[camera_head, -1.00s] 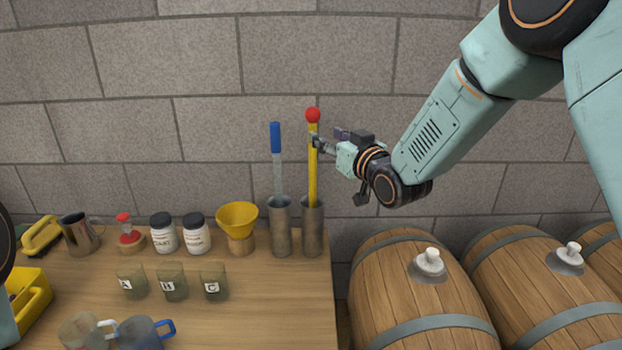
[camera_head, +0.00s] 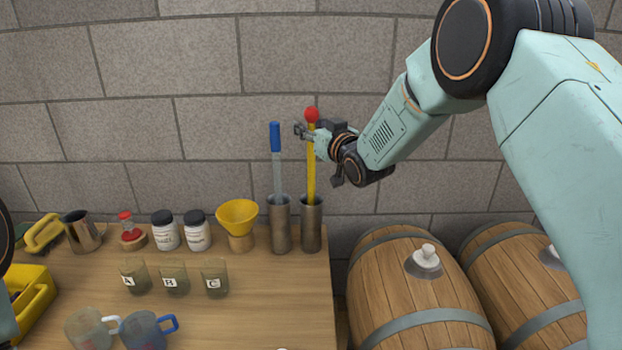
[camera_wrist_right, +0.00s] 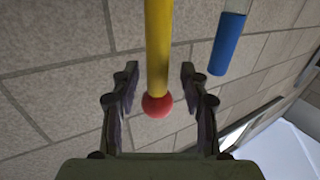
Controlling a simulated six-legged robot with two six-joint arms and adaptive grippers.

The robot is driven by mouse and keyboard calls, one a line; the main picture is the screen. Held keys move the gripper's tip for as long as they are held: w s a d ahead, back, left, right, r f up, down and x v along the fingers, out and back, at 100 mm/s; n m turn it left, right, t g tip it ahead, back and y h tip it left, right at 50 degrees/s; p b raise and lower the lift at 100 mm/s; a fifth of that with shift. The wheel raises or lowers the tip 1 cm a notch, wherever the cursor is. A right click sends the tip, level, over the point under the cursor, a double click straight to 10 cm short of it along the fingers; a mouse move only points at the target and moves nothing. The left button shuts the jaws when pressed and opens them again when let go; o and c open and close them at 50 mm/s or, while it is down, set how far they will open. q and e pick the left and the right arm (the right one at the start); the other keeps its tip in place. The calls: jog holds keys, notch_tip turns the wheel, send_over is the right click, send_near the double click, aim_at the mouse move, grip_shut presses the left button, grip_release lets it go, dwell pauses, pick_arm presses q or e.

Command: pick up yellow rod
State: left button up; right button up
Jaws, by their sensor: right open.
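The yellow rod (camera_head: 311,170) with a red ball on its top stands upright in a metal cylinder (camera_head: 311,226) at the table's right end. My right gripper (camera_head: 305,131) is at the rod's upper part, just below the red ball. In the right wrist view the rod (camera_wrist_right: 158,50) and its red ball (camera_wrist_right: 157,105) lie between the two open fingers of the right gripper (camera_wrist_right: 157,92), with a gap on each side. My left gripper is not in view.
A blue-handled rod (camera_head: 276,138) stands in a second metal cylinder (camera_head: 279,226) close to the left. A yellow funnel (camera_head: 238,214), jars and mugs are on the table. Barrels (camera_head: 400,290) stand at the right. A brick wall is behind.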

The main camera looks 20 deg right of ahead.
jog(key=shift+w+d+f, duration=0.15)
jog(key=shift+w+f, duration=0.05)
jog(key=shift+c, duration=1.1)
jog(key=shift+s+r, duration=0.15)
jog(key=shift+s, duration=0.05)
jog(key=c, duration=0.4)
jog(key=shift+w, duration=0.1)
grip_shut()
